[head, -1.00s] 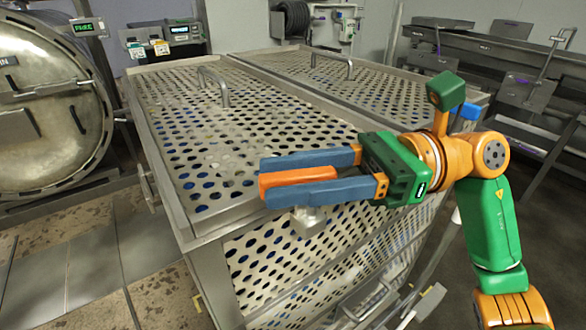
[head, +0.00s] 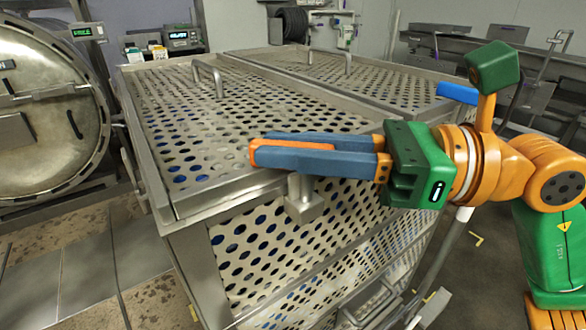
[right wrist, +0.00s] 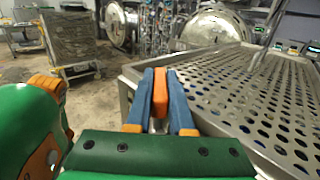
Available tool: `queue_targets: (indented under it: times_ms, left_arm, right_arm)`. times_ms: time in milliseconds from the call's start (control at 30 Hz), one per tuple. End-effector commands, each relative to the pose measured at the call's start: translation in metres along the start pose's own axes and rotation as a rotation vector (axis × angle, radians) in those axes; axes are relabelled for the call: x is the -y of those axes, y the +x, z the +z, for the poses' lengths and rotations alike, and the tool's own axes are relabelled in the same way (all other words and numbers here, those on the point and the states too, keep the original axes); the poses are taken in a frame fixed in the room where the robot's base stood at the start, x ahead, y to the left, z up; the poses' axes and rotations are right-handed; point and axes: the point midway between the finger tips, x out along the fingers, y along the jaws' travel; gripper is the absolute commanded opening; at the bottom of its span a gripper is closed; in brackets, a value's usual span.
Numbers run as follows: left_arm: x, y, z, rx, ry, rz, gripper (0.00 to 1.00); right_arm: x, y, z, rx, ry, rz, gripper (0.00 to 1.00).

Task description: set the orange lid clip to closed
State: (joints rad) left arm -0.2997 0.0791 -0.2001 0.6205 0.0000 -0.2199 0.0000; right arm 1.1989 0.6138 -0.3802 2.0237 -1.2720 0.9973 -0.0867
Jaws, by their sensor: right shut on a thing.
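The orange lid clip (head: 285,146) is at the near upper edge of the perforated metal basket (head: 160,195), above a small metal bracket (head: 303,200). My right gripper (head: 262,146) comes in from the right with its blue fingers on either side of the clip and is shut on it. In the right wrist view the clip (right wrist: 160,92) shows as an orange strip between the two fingers (right wrist: 160,85). The fingers hide part of the clip, so its exact position on the bracket is hard to tell. My left gripper is not in view.
The basket's perforated lid (head: 235,125) carries a bar handle (head: 213,75). A round metal vessel door (head: 45,110) stands at the left. A blue piece (head: 457,92) shows behind my right wrist. Floor at the left (head: 90,270) is clear.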

Motion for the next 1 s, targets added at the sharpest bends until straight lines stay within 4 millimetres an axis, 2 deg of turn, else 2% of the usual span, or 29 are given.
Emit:
queue_targets:
  times_ms: [33, 600, 1000]
  left_arm:
    - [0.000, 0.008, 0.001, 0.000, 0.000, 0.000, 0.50]
    - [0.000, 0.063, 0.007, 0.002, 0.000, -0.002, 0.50]
    - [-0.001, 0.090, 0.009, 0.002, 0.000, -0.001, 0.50]
  right_arm:
    - [0.000, -0.001, -0.004, -0.001, -0.010, -0.045, 0.00]
    - [0.005, -0.001, -0.005, 0.002, -0.010, -0.551, 0.00]
    - [0.009, -0.003, -0.002, -0.001, -0.001, -0.761, 0.00]
